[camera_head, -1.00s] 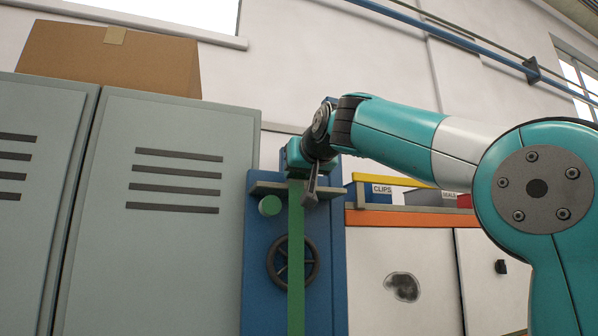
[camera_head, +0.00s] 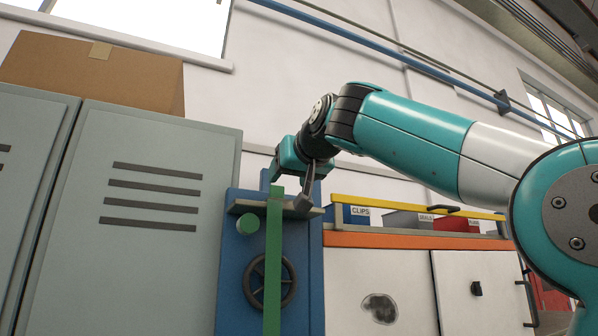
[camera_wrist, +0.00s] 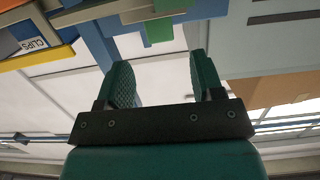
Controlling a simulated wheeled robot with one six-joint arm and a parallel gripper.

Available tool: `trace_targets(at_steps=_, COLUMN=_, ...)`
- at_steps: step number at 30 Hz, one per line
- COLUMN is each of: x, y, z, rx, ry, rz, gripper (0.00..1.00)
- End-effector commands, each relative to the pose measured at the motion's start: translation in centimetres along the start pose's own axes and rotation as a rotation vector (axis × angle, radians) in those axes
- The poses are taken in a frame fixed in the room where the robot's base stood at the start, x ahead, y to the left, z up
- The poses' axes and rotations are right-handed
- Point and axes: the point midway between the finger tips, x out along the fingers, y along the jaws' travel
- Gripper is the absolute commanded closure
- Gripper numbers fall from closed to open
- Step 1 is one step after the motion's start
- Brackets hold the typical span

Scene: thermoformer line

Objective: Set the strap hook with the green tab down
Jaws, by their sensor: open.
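A long green strap (camera_head: 272,270) hangs straight down the front of a blue post (camera_head: 232,270), past a grey ledge (camera_head: 245,207). Its top end stands just above the ledge. I cannot make out a separate hook or tab. My gripper (camera_head: 290,178) is above the strap's top, pointing down. In the wrist view my gripper (camera_wrist: 163,80) is open, with nothing between its two teal fingers. A green piece (camera_wrist: 157,28) shows beyond the fingertips there, apart from them.
A green round knob (camera_head: 248,223) and a dark handwheel (camera_head: 269,281) are on the post. Grey lockers (camera_head: 150,240) with a cardboard box (camera_head: 95,75) stand left. To the right, a yellow-railed shelf holds a blue CLIPS bin (camera_head: 357,215) and other bins.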

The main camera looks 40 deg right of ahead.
Motion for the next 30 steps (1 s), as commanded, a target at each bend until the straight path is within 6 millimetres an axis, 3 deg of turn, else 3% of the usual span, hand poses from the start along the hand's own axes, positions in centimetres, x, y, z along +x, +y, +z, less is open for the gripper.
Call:
trace_targets(at_steps=3, x=-2.6, y=-0.2, z=0.0, rx=0.002, ry=0.001, rz=-0.008, gripper=0.39)
trace_targets(at_steps=9, x=-4.5, y=-0.2, z=-0.1, rx=0.000, ry=0.000, rz=-0.005, gripper=0.39)
trace_targets(at_steps=16, x=-4.9, y=-0.1, z=0.1, rx=-0.004, ry=-0.006, rz=-0.003, gripper=0.39)
trace_targets(at_steps=19, x=-4.0, y=-1.2, z=1.6, rx=-0.036, ry=-0.038, rz=-0.028, gripper=0.39)
trace_targets(at_steps=23, x=-1.5, y=-5.1, z=7.0, rx=-0.141, ry=-0.155, rz=-0.126, gripper=0.39)
trace_targets(at_steps=27, x=0.1, y=-10.2, z=16.9, rx=-0.275, ry=-0.351, rz=-0.291, gripper=0.39)
trace_targets(at_steps=30, x=-0.5, y=-13.1, z=24.6, rx=-0.350, ry=-0.502, rz=-0.414, gripper=0.39)
